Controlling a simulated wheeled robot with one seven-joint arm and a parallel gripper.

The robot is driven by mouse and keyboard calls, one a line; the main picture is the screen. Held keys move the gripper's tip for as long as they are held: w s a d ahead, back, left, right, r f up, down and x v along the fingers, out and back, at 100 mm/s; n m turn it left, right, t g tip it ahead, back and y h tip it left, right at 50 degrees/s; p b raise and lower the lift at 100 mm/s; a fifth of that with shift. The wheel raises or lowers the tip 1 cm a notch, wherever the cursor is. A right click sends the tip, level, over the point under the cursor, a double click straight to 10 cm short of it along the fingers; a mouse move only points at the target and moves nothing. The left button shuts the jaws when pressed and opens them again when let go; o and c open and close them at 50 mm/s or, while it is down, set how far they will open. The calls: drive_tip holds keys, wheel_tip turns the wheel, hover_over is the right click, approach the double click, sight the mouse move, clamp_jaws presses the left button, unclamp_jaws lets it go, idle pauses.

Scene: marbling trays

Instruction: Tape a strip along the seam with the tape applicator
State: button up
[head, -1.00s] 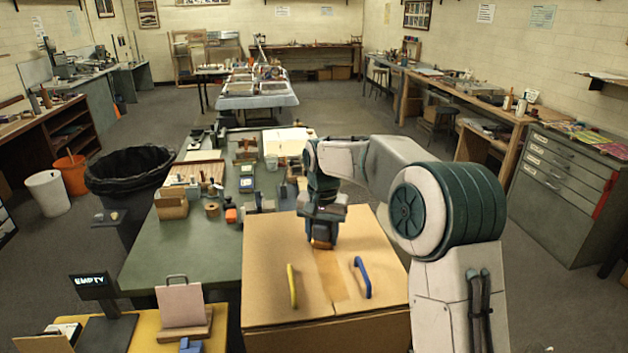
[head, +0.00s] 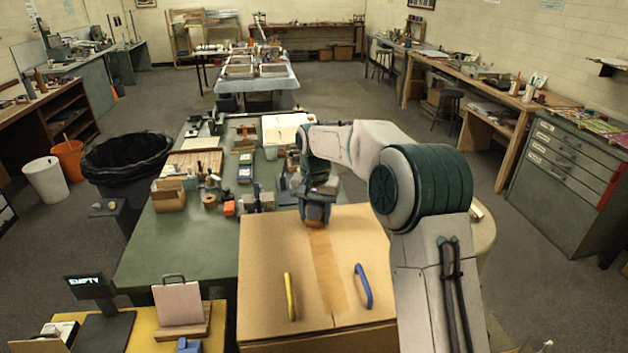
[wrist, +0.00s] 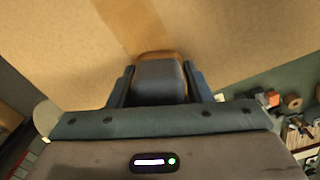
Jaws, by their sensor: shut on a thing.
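A large cardboard box (head: 265,255) stands in front of me, with its top seam running away from me. A brown tape strip (head: 328,272) lies along the seam, from near the front edge to the far part of the top. It also shows in the wrist view (wrist: 132,28). My gripper (head: 317,204) is at the far end of the box top. It is shut on the tape applicator (wrist: 160,80), a grey block with an orange-brown edge, seen between the fingers in the wrist view. The applicator is low at the strip's far end; exact contact is hidden.
A yellow handle (head: 290,296) and a blue handle (head: 363,286) lie on the box top, one on each side of the strip. A green table (head: 170,250) with several tools and small boxes adjoins the box at left and behind. A yellow table (head: 225,318) is at front left.

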drive_tip(key=r+p, duration=0.1)
drive_tip(key=r, duration=0.2)
drive_tip(key=shift+s+r+p, duration=0.2)
drive_tip(key=shift+r+p, duration=0.2)
drive_tip(key=shift+w+r, duration=0.2)
drive_tip(key=shift+r, duration=0.65)
drive_tip(key=shift+s+r, duration=0.1)
drive_tip(key=shift+r, duration=1.15)
